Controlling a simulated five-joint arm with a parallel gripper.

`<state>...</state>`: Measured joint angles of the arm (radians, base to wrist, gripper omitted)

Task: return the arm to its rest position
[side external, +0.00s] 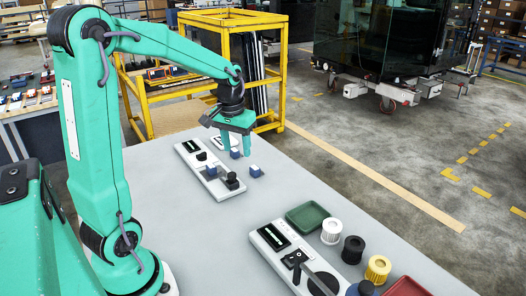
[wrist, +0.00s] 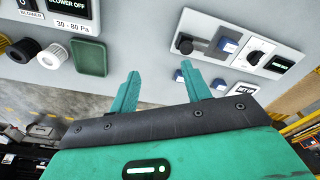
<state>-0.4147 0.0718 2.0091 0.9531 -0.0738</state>
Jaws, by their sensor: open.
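My green arm stands at the left of the side view, bent over the grey table (side external: 215,235). My gripper (side external: 236,150) points down above the table near the small control panel (side external: 190,151). Its two green fingers are apart with nothing between them, as the wrist view also shows (wrist: 160,71). In the wrist view the panel (wrist: 262,28) with a black selector and small display lies ahead and to the right of the fingers. Small blue-and-white cubes (side external: 256,170) lie by the gripper. Whether the fingertips touch anything is unclear.
A second panel with a lever (side external: 272,238) lies at the front, beside a green tray (side external: 307,217), white (side external: 331,231), black (side external: 353,250) and yellow (side external: 377,268) knobs and a red tray (side external: 407,287). A yellow rack (side external: 283,70) stands behind the table.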

